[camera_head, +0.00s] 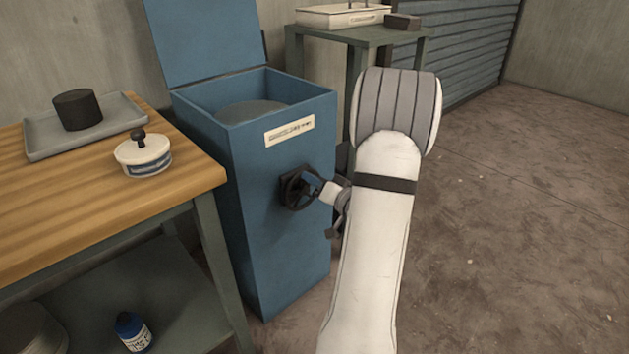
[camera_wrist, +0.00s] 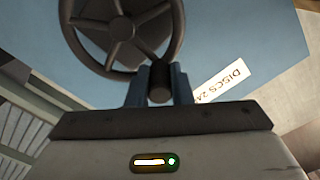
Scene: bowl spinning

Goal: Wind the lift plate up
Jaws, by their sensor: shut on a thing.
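A tall blue cabinet (camera_head: 285,240) stands with its lid (camera_head: 203,35) open. Inside, a round grey surface (camera_head: 248,110), probably the lift plate or something on it, lies below the rim; its depth is hard to judge. A dark spoked handwheel (camera_head: 293,190) is on the cabinet's right-hand face; it also shows in the wrist view (camera_wrist: 124,28). My gripper (camera_head: 312,182) is at the wheel's rim, partly hidden by my arm in the head view. In the wrist view its blue fingers (camera_wrist: 158,85) are shut on the wheel's dark knob (camera_wrist: 158,68).
Left is a wooden bench (camera_head: 110,215) with a grey tray (camera_head: 45,145), a dark cylinder (camera_head: 77,109) and a white-and-blue lidded pot (camera_head: 143,157). A blue bottle (camera_head: 131,331) is on its lower shelf. A green-grey table (camera_head: 357,35) stands behind. Floor at right is clear.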

